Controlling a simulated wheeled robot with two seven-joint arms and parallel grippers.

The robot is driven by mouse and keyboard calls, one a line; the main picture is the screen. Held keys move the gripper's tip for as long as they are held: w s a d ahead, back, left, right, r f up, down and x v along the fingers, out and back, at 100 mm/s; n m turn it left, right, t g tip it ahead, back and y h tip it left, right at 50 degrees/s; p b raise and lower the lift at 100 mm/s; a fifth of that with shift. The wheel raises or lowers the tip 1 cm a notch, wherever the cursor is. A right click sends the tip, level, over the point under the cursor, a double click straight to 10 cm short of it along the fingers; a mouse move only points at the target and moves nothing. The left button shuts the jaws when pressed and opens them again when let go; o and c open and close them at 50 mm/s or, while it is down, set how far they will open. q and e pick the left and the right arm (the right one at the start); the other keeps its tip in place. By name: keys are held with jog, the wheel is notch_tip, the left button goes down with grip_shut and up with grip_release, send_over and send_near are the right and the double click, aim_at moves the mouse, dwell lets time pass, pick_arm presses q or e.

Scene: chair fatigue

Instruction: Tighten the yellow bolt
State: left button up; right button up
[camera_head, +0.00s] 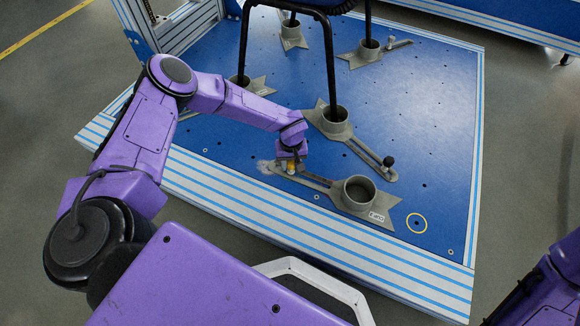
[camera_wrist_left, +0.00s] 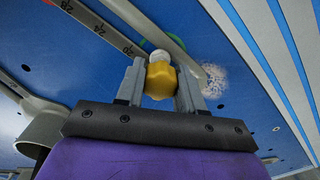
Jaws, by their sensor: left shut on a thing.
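The yellow bolt (camera_head: 291,168) stands at the slotted end of a grey metal clamp bracket (camera_head: 358,192) on the blue platform (camera_head: 430,150). In the left wrist view the yellow bolt (camera_wrist_left: 160,80) has a yellow head, with a whitish round part beyond it. My left gripper (camera_head: 290,160) is shut on the yellow head, one finger on each side; it shows close up in the left wrist view (camera_wrist_left: 160,88). The bracket's round cup is empty and lies to the right of the gripper. My right gripper is not in view; part of my right arm shows at the lower right.
A black chair frame (camera_head: 330,60) stands in several grey cup brackets behind. A bracket with a black knob (camera_head: 388,161) lies right of the gripper.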

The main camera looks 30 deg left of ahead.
pick_arm(q)
jog(key=m, duration=0.4)
jog(key=m, duration=0.4)
jog(key=o, duration=1)
jog(key=shift+o, duration=0.2)
jog(key=n, duration=0.3)
jog(key=shift+n, duration=0.4)
